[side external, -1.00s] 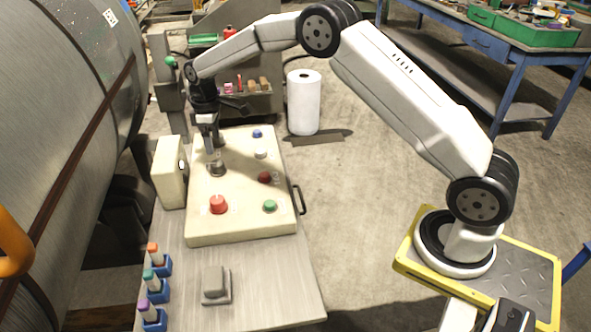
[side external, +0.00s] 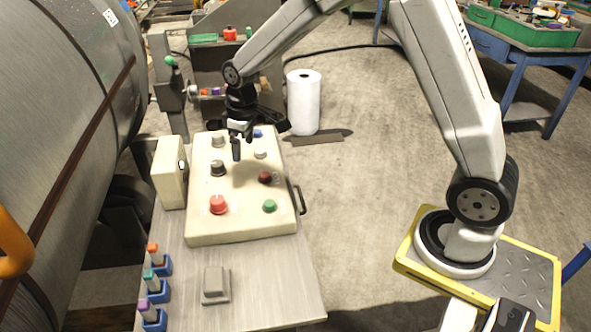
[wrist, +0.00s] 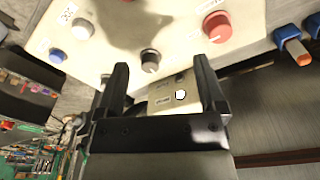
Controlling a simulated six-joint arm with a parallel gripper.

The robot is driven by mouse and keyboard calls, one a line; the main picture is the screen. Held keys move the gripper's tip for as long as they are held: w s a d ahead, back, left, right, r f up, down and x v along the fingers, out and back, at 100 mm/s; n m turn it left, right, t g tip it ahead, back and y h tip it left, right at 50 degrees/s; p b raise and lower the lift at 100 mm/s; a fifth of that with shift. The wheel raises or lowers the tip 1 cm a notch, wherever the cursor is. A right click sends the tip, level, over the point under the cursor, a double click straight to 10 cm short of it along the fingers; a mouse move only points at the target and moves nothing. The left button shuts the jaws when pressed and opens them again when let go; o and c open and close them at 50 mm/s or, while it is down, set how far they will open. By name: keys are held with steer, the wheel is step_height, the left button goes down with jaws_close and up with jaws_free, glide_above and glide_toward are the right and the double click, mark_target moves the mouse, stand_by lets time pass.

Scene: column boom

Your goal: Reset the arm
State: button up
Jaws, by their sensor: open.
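My gripper (side external: 240,146) hangs over the cream control panel (side external: 243,222), above its surface and apart from it. In the wrist view my gripper (wrist: 160,82) is open, with nothing between its two black fingers.
A cream box with a white spot (side external: 170,172) stands at the panel's left edge. A grey block (side external: 215,285) and several coloured-top items in blue holders (side external: 157,262) sit on the bench (side external: 270,280). A white roll (side external: 304,102) stands behind on the floor. A large metal drum (side external: 60,110) fills the left.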

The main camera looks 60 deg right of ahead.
steer(key=s+f+m+t, duration=0.1)
steer(key=s+m, duration=0.2)
steer(key=s, duration=1.6)
steer(key=shift+a+m+t, duration=0.15)
steer(key=shift+m+t, duration=0.15)
steer(key=shift+w, duration=0.15)
